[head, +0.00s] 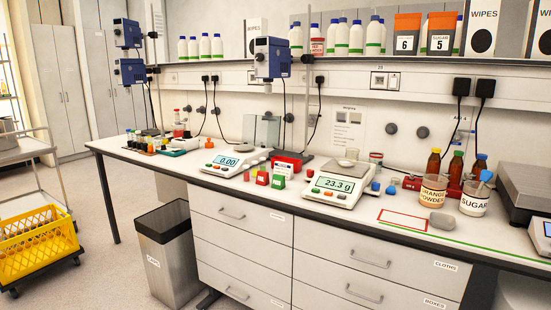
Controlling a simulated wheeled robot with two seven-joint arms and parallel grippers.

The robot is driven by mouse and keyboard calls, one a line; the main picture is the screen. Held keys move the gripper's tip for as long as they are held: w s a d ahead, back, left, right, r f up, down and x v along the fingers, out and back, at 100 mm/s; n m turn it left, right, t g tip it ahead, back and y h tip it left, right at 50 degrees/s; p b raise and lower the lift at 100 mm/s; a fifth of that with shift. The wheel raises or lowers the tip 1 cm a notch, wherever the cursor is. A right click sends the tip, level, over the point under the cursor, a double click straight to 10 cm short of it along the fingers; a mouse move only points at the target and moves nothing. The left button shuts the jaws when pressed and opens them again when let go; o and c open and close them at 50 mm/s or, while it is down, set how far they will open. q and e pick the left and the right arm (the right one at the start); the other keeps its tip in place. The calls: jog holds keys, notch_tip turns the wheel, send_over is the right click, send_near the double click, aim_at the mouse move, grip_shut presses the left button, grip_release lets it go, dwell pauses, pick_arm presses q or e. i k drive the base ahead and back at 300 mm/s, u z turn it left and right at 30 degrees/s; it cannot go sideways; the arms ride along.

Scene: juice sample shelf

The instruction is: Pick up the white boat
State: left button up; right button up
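A small pale dish (346,163), possibly the white boat, sits on the pan of the right balance (335,187), whose display reads 23.3 g. It is too small to make out its exact shape. A small white cup-like thing (352,153) shows just behind it. A grey rounded lump (441,220) lies on the bench beside a red-outlined rectangle (403,219). Neither of my grippers is in view.
The left balance (228,161) reads 0.00. Small colored blocks (262,177) stand between the balances. Tubs labelled orange powder (433,191) and sugar (474,199), with brown bottles (455,167) behind, crowd the right. A bin (168,255) and yellow crate (40,245) stand left.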

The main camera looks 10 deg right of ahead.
aim_at(343, 162)
jog(key=u, duration=0.55)
jog(key=i, duration=1)
jog(key=z, duration=0.5)
jog(key=i, duration=0.95)
jog(key=z, duration=0.8)
